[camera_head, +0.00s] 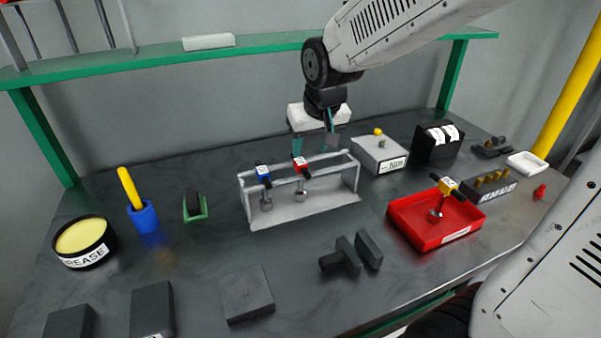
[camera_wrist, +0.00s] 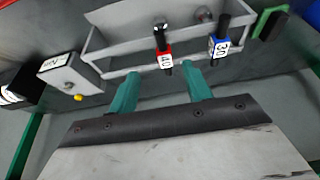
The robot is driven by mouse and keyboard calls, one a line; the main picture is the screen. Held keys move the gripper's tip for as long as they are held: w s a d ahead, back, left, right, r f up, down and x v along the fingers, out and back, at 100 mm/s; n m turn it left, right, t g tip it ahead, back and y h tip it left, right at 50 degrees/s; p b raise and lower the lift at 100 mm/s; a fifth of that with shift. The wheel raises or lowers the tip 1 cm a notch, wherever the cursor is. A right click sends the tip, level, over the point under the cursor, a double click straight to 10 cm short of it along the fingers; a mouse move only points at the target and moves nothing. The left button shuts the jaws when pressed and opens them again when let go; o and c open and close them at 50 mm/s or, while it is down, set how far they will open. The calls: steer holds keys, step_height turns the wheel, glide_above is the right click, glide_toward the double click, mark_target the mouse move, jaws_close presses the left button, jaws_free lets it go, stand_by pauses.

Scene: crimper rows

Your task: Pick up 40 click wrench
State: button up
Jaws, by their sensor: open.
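The 40 click wrench (camera_head: 300,164) has a black handle and a red collar, and hangs upright in the grey rack (camera_head: 330,211). In the wrist view the wrench (camera_wrist: 164,60) shows its white "40" label. A blue-collared wrench (camera_head: 263,177) hangs to its left in the head view; in the wrist view it (camera_wrist: 219,46) is marked 30. My gripper (camera_head: 315,146) is above and behind the rack. In the wrist view my gripper (camera_wrist: 162,84) is open and empty, its teal fingers apart on either side of the 40 wrench's line, short of its handle.
A red tray (camera_head: 411,231) holds a yellow-collared wrench (camera_head: 443,192). A grey box (camera_head: 379,155) with a yellow button stands right of the rack. A green shelf (camera_head: 250,43) spans the back. A grease tin (camera_head: 85,241) and a blue holder (camera_head: 143,217) stand left.

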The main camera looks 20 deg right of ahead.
mark_target(301, 161)
steer(key=x, duration=0.3)
steer(key=w+x, duration=0.1)
steer(key=x, duration=0.5)
steer(key=shift+w+a+r, duration=0.2)
steer(key=shift+w+a, duration=0.1)
jaws_close()
steer(key=shift+r, duration=0.1)
